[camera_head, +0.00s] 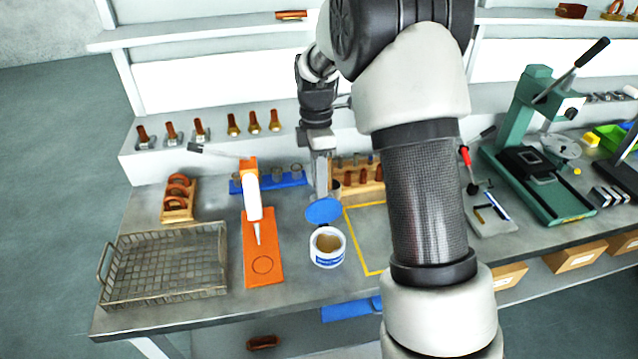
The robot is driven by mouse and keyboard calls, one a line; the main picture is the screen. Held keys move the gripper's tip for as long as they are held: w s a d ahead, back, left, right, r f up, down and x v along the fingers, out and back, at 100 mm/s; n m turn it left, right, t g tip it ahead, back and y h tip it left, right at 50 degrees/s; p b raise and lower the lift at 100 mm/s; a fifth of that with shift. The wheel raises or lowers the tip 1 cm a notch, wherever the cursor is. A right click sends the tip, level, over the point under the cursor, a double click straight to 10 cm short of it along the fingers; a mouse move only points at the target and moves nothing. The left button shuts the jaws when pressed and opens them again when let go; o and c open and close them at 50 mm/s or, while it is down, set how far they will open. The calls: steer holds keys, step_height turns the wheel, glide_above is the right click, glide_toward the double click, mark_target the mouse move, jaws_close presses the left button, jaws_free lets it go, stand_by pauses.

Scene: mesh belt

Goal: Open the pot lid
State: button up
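The pot (327,259) is a small white tub with a blue label, standing upright on the workbench. Its mouth is uncovered and shows a tan content. The blue round lid (323,211) is at the pot's far rim, swung up and back from the mouth. My gripper (321,192) points down just behind and above the lid. Its fingertips are near the lid's far edge; I cannot tell whether they touch it. The fingers are small and partly merged in this view, so their opening is unclear.
An orange stand with a white tube (254,199) is left of the pot. A wire basket (165,265) lies at the front left. A blue rack (270,181) and a wooden rack (360,173) are behind. A green press (535,150) stands right. My arm hides part of the bench.

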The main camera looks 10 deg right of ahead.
steer(key=shift+f, duration=0.4)
steer(key=shift+c, duration=0.5)
jaws_close()
stand_by(0.7)
